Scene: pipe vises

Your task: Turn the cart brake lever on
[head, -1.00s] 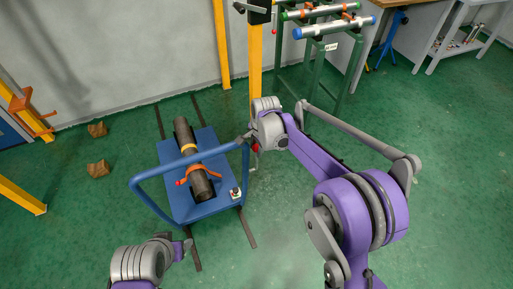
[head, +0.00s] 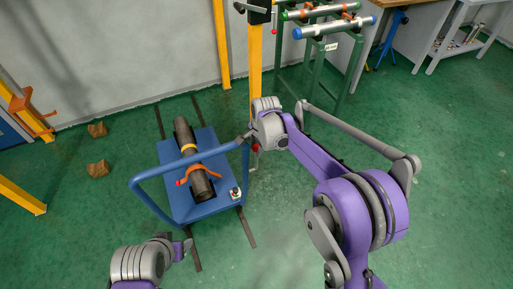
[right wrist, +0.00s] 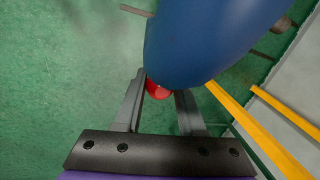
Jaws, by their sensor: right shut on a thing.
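The blue cart (head: 205,205) stands on floor rails and carries a dark pipe (head: 184,133). The red knob (head: 256,148) of a small lever shows by the right upright of the cart's handle. My right gripper (head: 249,143) is at this knob, beside the handle. In the right wrist view the fingers (right wrist: 158,101) are shut on the red knob (right wrist: 157,90), and the blue handle tube (right wrist: 205,40) covers part of it. Most of the lever is hidden.
A white box with a red button (head: 235,193) sits on the cart's near right corner. A yellow post (head: 255,75) and a green pipe rack (head: 318,65) stand behind. Two brown blocks (head: 97,169) lie on the floor at left.

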